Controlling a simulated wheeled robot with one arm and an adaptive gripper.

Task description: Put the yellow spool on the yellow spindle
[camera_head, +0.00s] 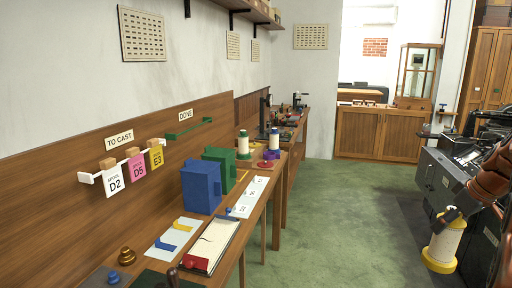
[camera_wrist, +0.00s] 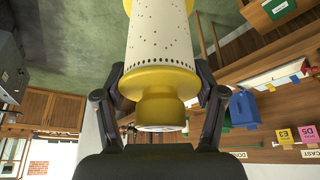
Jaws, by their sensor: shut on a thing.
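The yellow spool (camera_head: 446,243) has a cream, perforated paper roll between yellow ends. In the head view it hangs upright at the right, beside the dark machine and above the green floor. My gripper (camera_head: 449,216) is above it, shut on its top end. In the wrist view the spool (camera_wrist: 160,45) fills the upper middle, with its yellow flange and narrower yellow hub between my gripper's fingers (camera_wrist: 160,100). I cannot make out a yellow spindle in either view.
The dark casting machine (camera_head: 437,178) stands at the right, close to the spool. A long wooden bench on the left holds a blue box (camera_head: 201,188), a green box (camera_head: 219,165), a green-ended spool (camera_head: 243,144) and a blue-ended spool (camera_head: 274,139). The green floor (camera_head: 335,225) between is clear.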

